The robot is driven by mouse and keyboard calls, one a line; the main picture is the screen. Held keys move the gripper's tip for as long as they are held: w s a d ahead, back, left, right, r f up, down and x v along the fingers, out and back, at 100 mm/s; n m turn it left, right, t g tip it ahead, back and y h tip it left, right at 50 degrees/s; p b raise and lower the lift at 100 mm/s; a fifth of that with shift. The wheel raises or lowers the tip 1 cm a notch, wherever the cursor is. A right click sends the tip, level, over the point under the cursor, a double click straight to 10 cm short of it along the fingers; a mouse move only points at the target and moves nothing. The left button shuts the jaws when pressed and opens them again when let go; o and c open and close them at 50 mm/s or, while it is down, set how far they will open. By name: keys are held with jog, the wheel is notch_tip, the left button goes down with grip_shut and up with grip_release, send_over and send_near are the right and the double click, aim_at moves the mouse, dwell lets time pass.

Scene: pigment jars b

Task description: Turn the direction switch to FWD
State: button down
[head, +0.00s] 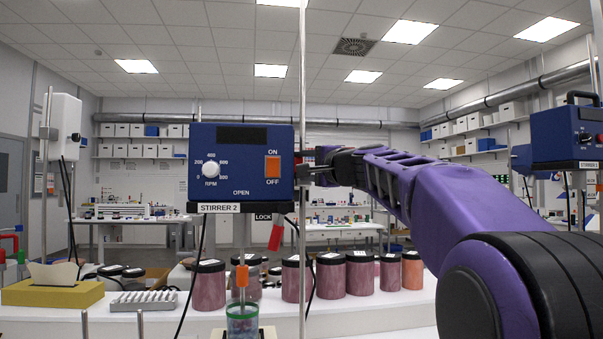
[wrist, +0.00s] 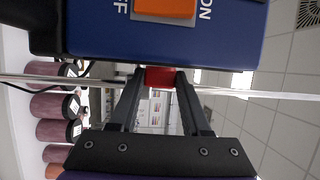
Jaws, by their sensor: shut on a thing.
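The blue STIRRER 2 box (head: 240,190) has a dark display, a white RPM knob (head: 211,169) and an orange ON/OFF rocker (head: 272,167). My gripper (head: 304,174) is at the box's right side. In the wrist view, my gripper (wrist: 160,76) is shut on a small red piece (wrist: 160,78) at the side of the blue box (wrist: 120,40). This red piece appears to be the direction switch. No FWD marking is readable, so its setting cannot be told. The orange rocker (wrist: 165,8) shows at the top of the wrist view.
A thin upright rod (head: 302,80) stands close by my gripper. Several lidded pigment jars (head: 330,275) stand on the white bench below. A red tag (head: 276,236) hangs under the box near a LOCK label. Another stirrer (head: 565,133) stands at the right.

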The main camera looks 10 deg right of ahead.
jog(key=shift+w+f+n+t+y, duration=0.1)
jog(key=shift+f+n+t+y, duration=0.15)
jog(key=shift+n+t+y, duration=0.45)
jog(key=shift+w+f+n+t+y, duration=0.1)
jog(key=shift+f+n+t+y, duration=0.1)
jog(key=shift+n+t+y, duration=0.5)
jog(key=shift+t+y, duration=0.3)
jog(key=shift+t, duration=0.2)
jog(key=shift+c, duration=1.8)
grip_release()
jog(key=shift+r, duration=0.1)
jog(key=shift+s, duration=0.1)
